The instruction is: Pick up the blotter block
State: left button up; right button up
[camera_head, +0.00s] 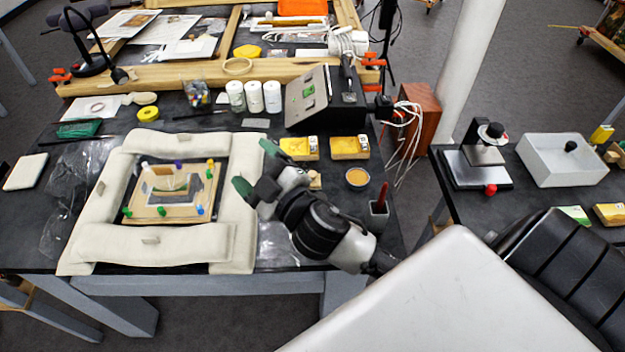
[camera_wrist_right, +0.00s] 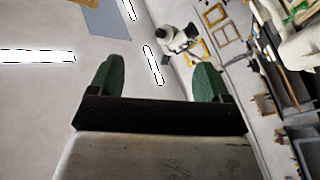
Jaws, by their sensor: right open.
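I cannot tell for sure which thing is the blotter block. A small tan block (camera_head: 315,181) sits on the dark table, partly hidden behind my right gripper. A flat cream pad (camera_head: 25,172) lies at the table's left edge. My right gripper (camera_head: 257,168) is open and empty, its green finger pads apart, over the right side of the padded frame (camera_head: 240,225). In the right wrist view, the open gripper (camera_wrist_right: 160,80) has nothing between its fingers; only pale wall or ceiling and distant furniture show beyond. My left gripper is not in view.
A panel with coloured pins (camera_head: 172,205) lies inside the padded frame. Yellow boxes (camera_head: 299,148), an amber cup (camera_head: 357,179) and a dark holder with a red stick (camera_head: 379,212) stand to the right. White jars (camera_head: 254,97) stand behind.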

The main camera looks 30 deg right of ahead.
jog(key=w+a+r+n+g+y, duration=0.1)
jog(key=a+r+n+g+y, duration=0.45)
jog(key=n+y, duration=0.7)
jog(key=n+g+h, duration=1.2)
jog(key=h, duration=0.4)
send_near(313, 173)
jog(key=f, duration=0.3)
jog(key=w+f+p, duration=0.1)
jog(key=f, duration=0.1)
jog(key=shift+d+f, duration=0.15)
jog(key=shift+d, duration=0.2)
notch_tip(313, 173, down, 5)
jog(key=shift+w+a+r+p, duration=0.2)
jog(key=shift+p, duration=0.8)
jog(key=shift+w+f, duration=0.1)
jog(key=shift+f, duration=0.45)
jog(key=c, duration=0.9)
jog(key=shift+o, duration=0.2)
jog(key=shift+r, duration=0.1)
